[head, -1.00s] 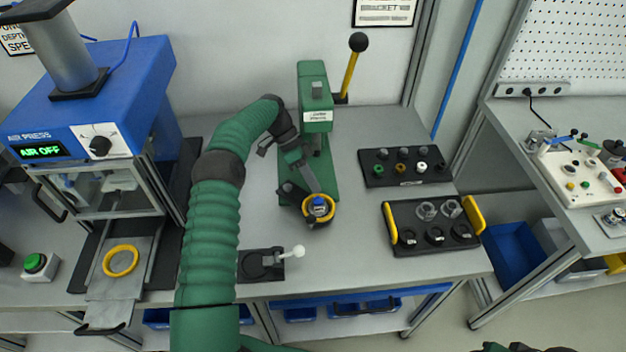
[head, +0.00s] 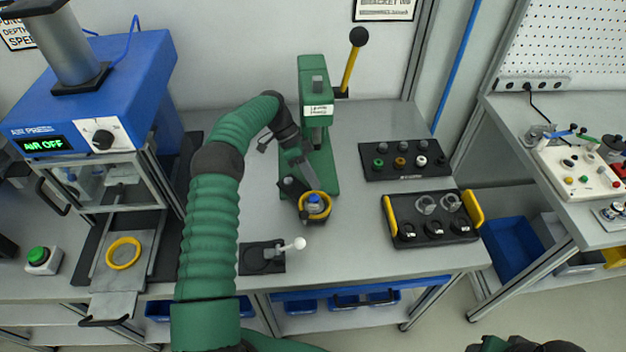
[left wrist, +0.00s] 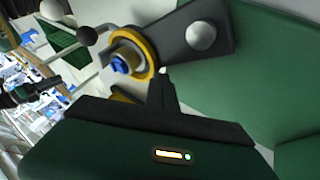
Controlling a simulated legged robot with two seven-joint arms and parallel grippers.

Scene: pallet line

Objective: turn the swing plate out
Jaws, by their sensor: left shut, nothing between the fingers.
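The swing plate (head: 292,186) is a dark arm at the foot of the green press (head: 316,120). It carries a yellow ring (head: 327,212) around a grey part with a blue centre (head: 314,199). In the left wrist view the plate (left wrist: 177,30) has a round grey knob (left wrist: 202,36), and the yellow ring (left wrist: 151,50) sits at its end. My left gripper (head: 308,178) is shut and empty beside the ring; its tips (left wrist: 162,75) are close to the ring's edge, and I cannot tell if they touch. Something dark, perhaps my right gripper (head: 535,346), is cut off at the bottom edge.
A black fixture with a white-knobbed lever (head: 299,243) stands at the front edge. A black tray with yellow handles (head: 388,216) and a rack of coloured pieces (head: 376,174) lie right. The blue air press (head: 140,90) stands left. Bench between fixture and tray is clear.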

